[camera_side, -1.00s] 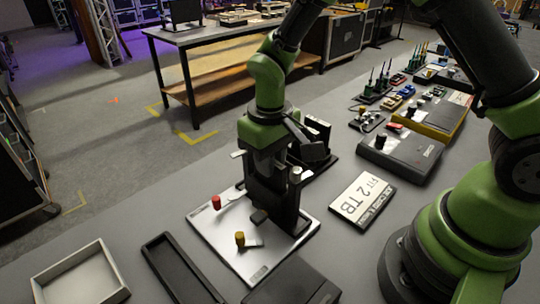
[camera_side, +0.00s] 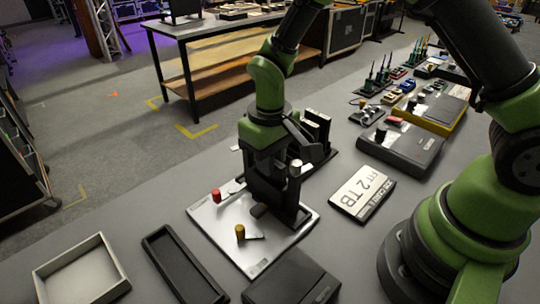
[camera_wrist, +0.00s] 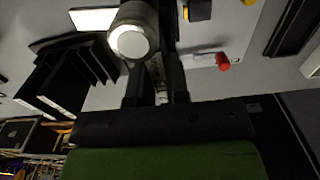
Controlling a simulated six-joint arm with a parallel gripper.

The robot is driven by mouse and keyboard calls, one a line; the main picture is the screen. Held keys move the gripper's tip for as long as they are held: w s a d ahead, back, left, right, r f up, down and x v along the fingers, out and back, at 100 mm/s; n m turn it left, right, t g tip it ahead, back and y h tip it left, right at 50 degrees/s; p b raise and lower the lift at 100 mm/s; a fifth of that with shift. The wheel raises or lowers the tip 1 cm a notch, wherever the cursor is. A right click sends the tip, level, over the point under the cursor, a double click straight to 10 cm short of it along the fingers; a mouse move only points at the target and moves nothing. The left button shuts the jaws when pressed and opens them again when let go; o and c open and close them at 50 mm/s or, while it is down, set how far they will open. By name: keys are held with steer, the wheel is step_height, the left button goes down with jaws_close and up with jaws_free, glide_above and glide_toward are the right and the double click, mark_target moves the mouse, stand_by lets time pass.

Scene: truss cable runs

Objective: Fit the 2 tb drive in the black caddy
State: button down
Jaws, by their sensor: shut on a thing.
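My gripper (camera_wrist: 158,88) points down over the silver plate (camera_side: 222,231) and is shut on a dark upright slab (camera_wrist: 166,22), seen nearly edge-on, seemingly a drive. Its capacity cannot be read. The slab's lower end is near or at the plate; contact is unclear. I cannot make out the black caddy clearly; the arm hides the plate's middle. A card (camera_side: 362,193) reads "FIT 2 TB".
A black rack (camera_wrist: 42,78) with upright dark slabs stands behind my gripper. A long black tray (camera_side: 182,265), a pale tray (camera_side: 80,272) and a dark box (camera_side: 292,278) lie in front. Grey device (camera_side: 402,148) and small tools stand at the back right.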

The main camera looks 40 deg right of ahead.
steer(key=c, duration=0.7)
jaws_free()
steer(key=shift+r, duration=0.1)
steer(key=shift+r, duration=3.65)
